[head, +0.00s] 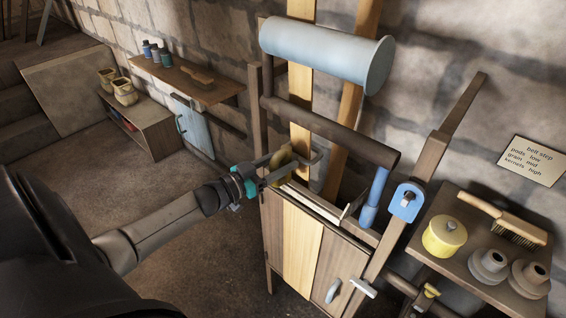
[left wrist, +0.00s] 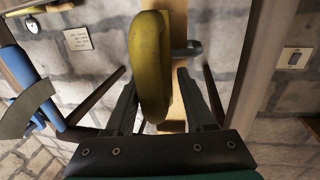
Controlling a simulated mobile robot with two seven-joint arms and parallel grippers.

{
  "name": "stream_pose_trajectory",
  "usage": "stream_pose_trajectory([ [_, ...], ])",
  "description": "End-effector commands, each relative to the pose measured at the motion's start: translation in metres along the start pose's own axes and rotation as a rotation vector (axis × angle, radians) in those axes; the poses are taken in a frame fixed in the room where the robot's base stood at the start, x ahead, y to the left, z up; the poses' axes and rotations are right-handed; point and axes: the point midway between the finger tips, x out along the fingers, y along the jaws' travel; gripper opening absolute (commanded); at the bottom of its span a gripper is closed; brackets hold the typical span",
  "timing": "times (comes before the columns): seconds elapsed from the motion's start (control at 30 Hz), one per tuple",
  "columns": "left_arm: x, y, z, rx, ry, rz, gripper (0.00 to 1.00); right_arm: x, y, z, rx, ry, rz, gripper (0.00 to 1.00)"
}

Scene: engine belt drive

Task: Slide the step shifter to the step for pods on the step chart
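The step chart (head: 532,160) hangs on the wall at the right and reads pods low, grain mid, kernels high. It also shows small in the left wrist view (left wrist: 78,39). A rounded yellow piece (left wrist: 151,65), apparently the step shifter's grip, stands between the fingers of my left gripper (left wrist: 158,95). A grey rod (left wrist: 185,50) shows behind it. In the head view my left gripper (head: 278,172) is at the yellow piece (head: 281,158), in front of the pale vertical belt. The fingers are apart, with a gap on the right side. My right gripper is not in view.
A pale blue drum (head: 325,52) and a dark roller (head: 330,128) sit above the wooden cabinet (head: 300,240). A blue handle (head: 375,190) stands right of my left gripper. A side table (head: 480,255) holds a yellow pot, brush and spools. Floor at left is clear.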

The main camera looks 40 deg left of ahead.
Motion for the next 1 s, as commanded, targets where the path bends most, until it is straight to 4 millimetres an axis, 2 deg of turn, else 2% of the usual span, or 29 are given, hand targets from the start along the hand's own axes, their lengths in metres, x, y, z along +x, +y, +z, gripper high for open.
stream_pose_trajectory([
  [0.27, 0.000, 0.002, 0.000, -0.001, 0.001, 0.004, 0.58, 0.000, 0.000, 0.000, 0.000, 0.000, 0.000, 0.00],
  [0.43, -0.009, 0.002, 0.001, -0.001, 0.000, 0.005, 0.58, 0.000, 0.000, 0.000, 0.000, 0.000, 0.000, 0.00],
  [0.57, -0.024, 0.002, 0.001, -0.002, -0.001, 0.005, 0.58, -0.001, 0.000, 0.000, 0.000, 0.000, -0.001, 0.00],
  [1.0, -0.092, 0.002, 0.001, -0.001, -0.002, 0.003, 0.58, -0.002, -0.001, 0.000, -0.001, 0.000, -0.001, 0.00],
])
